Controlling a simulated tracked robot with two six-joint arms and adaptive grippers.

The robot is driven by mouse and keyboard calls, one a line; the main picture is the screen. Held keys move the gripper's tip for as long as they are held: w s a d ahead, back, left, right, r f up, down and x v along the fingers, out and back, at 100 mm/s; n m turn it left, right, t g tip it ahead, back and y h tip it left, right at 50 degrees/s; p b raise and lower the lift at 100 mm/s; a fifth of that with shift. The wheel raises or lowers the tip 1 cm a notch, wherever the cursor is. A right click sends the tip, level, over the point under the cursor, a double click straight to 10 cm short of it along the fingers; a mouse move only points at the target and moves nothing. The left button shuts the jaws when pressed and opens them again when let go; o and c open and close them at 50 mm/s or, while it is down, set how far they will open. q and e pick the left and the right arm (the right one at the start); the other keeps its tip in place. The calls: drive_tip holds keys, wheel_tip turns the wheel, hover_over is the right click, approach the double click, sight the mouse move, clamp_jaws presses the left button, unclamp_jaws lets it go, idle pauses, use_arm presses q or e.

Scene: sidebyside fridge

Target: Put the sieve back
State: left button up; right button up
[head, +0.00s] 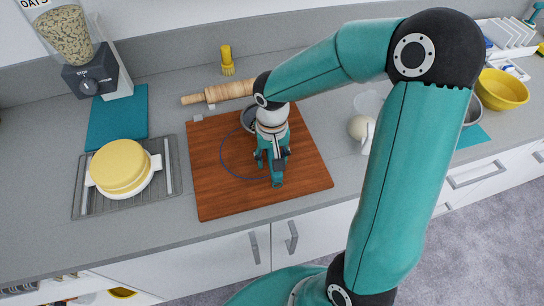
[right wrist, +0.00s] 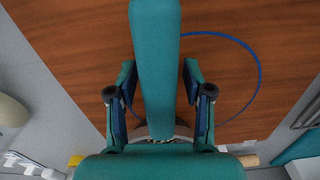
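The sieve (head: 249,118), a grey round bowl, is mostly hidden behind my right gripper on the wooden cutting board (head: 215,190). A teal bar that looks like its handle (right wrist: 156,50) runs down the middle of the right wrist view. My right gripper (head: 273,160) is over the board. Its two fingers (right wrist: 160,85) stand apart on either side of the bar, with a narrow gap visible; any contact is unclear. A thin blue ring outline (right wrist: 257,75) lies on the board beside the gripper. My left gripper is not in view.
A rolling pin (head: 218,94) and yellow brush (head: 227,65) lie behind the board. Left are a yellow-topped pot (head: 120,165) on a grey rack and an oats dispenser (head: 90,78). Right are a pale round item (head: 359,127), a yellow bowl (head: 502,90) and a dish rack (head: 508,36).

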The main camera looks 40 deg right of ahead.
wheel_tip(320, 180, up, 17)
drive_tip(key=s, duration=0.1)
drive_tip(key=shift+d+b, duration=0.15)
drive_tip(key=shift+b, duration=0.2)
idle(0.3)
drive_tip(key=shift+f, duration=0.1)
